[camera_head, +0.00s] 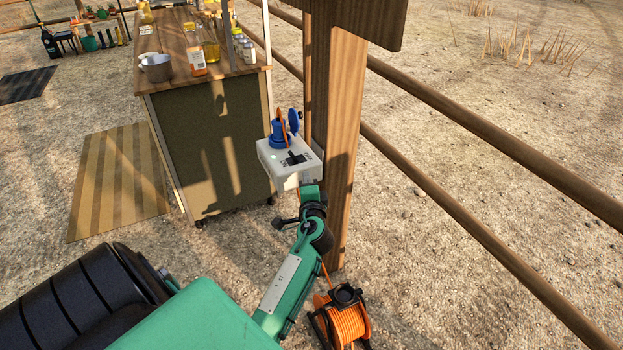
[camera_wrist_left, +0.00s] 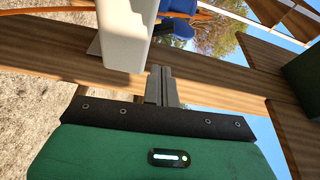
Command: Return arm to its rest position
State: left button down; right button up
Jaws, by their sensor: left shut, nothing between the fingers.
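My left gripper (camera_head: 309,194) is at the end of my green arm, just below and in front of a white socket box (camera_head: 284,170). The wrist view shows its two grey fingers (camera_wrist_left: 158,78) together with nothing between them. The white box also shows close by in the wrist view (camera_wrist_left: 124,30), beside the fingers; I cannot tell whether they touch it. The box has a dark switch (camera_head: 295,158) and a blue socket (camera_head: 280,132) on top with an orange part in it. My right gripper is not in view.
A wooden post (camera_head: 337,130) stands right behind the box, with fence rails (camera_head: 480,205) to the right. An orange cable reel (camera_head: 345,322) sits on the ground beside my arm. A wooden-topped counter (camera_head: 170,75) with bottles and a pot stands left.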

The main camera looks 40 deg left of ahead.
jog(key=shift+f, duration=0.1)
